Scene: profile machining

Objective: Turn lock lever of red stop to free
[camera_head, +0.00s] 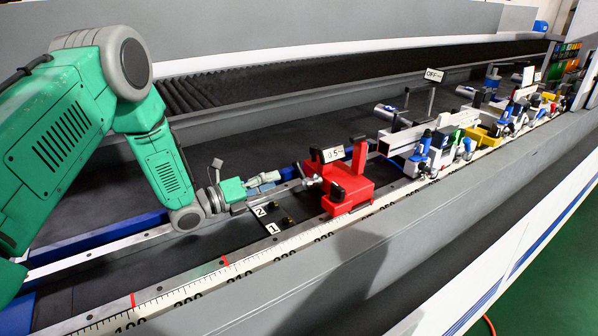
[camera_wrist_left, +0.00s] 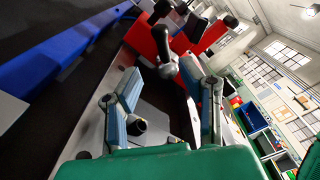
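The red stop (camera_head: 350,188) sits on the rail beside the scale, right of my left gripper, with a "0.5" label and black handles on it. A small metal-and-black part (camera_head: 313,181) sticks out of its left side towards my gripper. My left gripper (camera_head: 268,180) is just left of the stop, apart from it. In the left wrist view the gripper's fingers (camera_wrist_left: 165,103) are spread with nothing held between them. The red stop (camera_wrist_left: 205,38) is ahead of them, with a dark lever (camera_wrist_left: 190,72) in front of it. I cannot tell the lever's lock position. My right gripper is not in view.
The scale (camera_head: 190,290) runs along the front edge. Small plates marked 1 and 2 (camera_head: 265,220) lie below the gripper. More stops and clamps (camera_head: 430,145) stand further right on the rail. A blue bar (camera_head: 100,240) runs behind on the left.

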